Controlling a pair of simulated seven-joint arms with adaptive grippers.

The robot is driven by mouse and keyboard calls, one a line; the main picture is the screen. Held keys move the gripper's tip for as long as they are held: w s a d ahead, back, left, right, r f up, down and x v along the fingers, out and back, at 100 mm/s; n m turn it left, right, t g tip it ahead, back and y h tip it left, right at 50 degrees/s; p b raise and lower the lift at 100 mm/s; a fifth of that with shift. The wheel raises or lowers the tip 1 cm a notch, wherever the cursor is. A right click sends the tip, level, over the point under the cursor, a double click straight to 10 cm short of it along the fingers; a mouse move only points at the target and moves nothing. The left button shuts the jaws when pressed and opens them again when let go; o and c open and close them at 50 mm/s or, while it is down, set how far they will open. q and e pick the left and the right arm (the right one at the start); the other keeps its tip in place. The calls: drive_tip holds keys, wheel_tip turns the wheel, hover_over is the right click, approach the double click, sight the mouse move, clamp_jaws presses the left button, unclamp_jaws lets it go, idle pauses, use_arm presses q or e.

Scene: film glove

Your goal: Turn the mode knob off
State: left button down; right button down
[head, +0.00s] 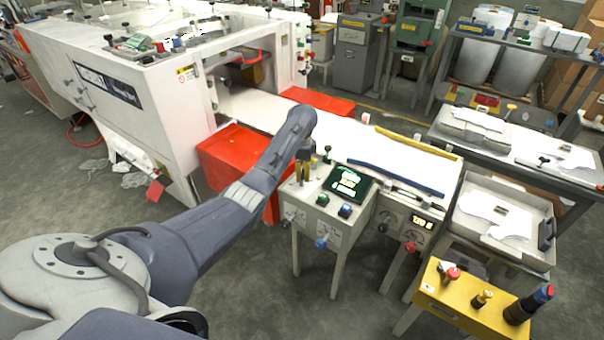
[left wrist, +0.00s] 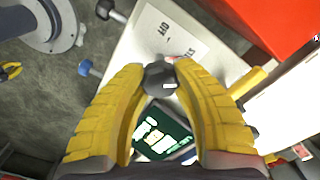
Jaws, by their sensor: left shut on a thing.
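The small grey control box (head: 311,213) stands at the near end of the white conveyor, under my left gripper. My left gripper (head: 305,172) points down over the box. In the left wrist view its yellow fingertips (left wrist: 160,76) are closed on the two sides of the black knob. In the head view the gripper hides this knob.
A green-lit screen (head: 348,182) lies right beside the gripper. Green (head: 322,200) and blue (head: 345,210) knobs stand on the near top, and a blue knob (head: 320,244) sticks out in front. A red bin (head: 232,150) is to the left, a yellow bench (head: 465,305) at lower right.

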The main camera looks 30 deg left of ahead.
sight(302, 172)
use_arm(q)
drive_tip(key=n, duration=0.5)
drive_tip(key=shift+n, duration=0.4)
drive_tip(key=n, duration=0.6)
drive_tip(key=shift+w, duration=0.1)
idle(0.6)
drive_tip(key=c, duration=0.9)
unclamp_jaws()
drive_tip(key=shift+r, duration=0.1)
wheel_tip(302, 172, up, 12)
